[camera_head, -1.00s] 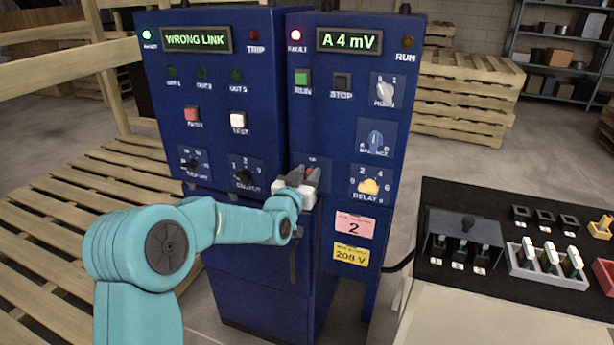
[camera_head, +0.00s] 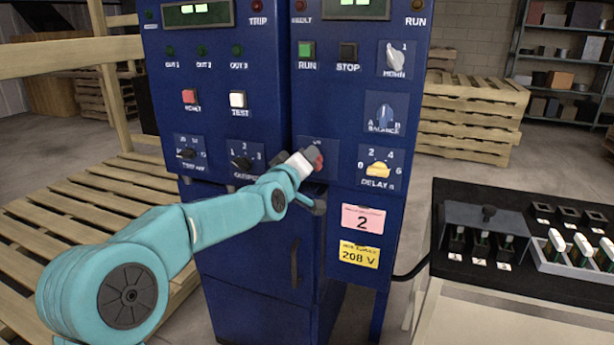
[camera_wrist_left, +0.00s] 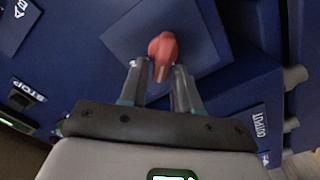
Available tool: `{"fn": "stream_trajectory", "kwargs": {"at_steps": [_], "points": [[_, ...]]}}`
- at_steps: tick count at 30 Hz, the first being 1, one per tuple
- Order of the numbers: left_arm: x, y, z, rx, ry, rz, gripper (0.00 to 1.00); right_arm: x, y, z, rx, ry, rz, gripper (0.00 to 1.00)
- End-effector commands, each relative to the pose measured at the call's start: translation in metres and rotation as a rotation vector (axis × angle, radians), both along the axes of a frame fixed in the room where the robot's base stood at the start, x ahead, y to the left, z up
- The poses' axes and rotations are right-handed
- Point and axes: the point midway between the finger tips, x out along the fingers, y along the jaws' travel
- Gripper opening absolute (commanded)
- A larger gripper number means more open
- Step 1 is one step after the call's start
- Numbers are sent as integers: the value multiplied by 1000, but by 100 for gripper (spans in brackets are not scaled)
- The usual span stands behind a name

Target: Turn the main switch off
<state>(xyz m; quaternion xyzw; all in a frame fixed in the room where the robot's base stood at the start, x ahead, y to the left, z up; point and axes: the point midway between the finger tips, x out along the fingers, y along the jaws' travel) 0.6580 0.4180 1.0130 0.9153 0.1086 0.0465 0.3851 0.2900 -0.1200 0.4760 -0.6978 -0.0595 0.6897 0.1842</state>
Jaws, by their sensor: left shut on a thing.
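The main switch is a red handle (camera_head: 318,160) on a plate on the blue cabinet's right-hand part, below RUN and STOP. My left gripper (camera_head: 312,158) is at it, tilted over to the right, and hides most of the plate and its label. In the left wrist view the red handle (camera_wrist_left: 163,52) sits between the two grey fingertips (camera_wrist_left: 160,75), and the gripper is shut on it. My right gripper is not in view.
The DELAY knob (camera_head: 378,169) and BALANCE knob (camera_head: 384,115) are right of the switch; the OUTPUT knob (camera_head: 241,162) is left. A black-topped bench (camera_head: 460,290) with switches stands at right. A wooden pallet (camera_head: 60,225) lies at left.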

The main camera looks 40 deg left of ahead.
Motion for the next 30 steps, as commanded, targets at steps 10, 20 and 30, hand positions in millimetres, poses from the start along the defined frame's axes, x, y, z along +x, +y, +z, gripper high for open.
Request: {"fn": "stream_trajectory", "kwargs": {"at_steps": [10, 20, 30], "points": [[0, 1, -14, -320, -71, -4, 1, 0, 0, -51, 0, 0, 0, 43], [0, 2, -15, -581, -131, -5, 1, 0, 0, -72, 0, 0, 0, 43], [0, 2, -17, -733, -166, -5, 1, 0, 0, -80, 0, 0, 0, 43]]}}
